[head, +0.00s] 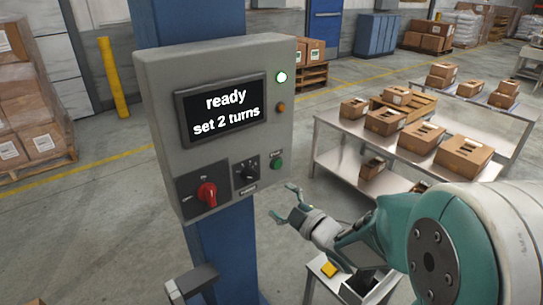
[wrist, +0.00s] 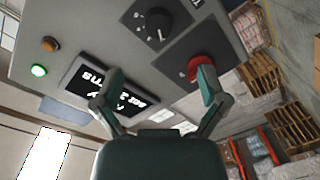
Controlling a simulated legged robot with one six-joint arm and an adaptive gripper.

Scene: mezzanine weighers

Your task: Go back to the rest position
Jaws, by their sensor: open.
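My gripper (head: 284,201) is open and empty, in front of and to the right of the lower part of a grey control box (head: 150,130). The wrist view shows its two fingers (wrist: 160,78) spread apart, with the box beyond them. The box's screen (head: 222,108) reads "ready" and "set 2 turns". Below it are a red rotary switch (head: 207,194), a black dial (head: 246,171) and a green button (head: 277,164). The red switch (wrist: 200,66) appears behind one finger in the wrist view; I cannot judge the gap. A green lamp (head: 282,77) is lit above an amber lamp (head: 281,107).
The box hangs on a blue column (head: 226,252). A metal table (head: 405,152) with several cartons stands at right. A small stand (head: 312,285) with a yellow item (head: 329,269) is below my arm. Stacked cartons (head: 28,115) are at left. Floor between is clear.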

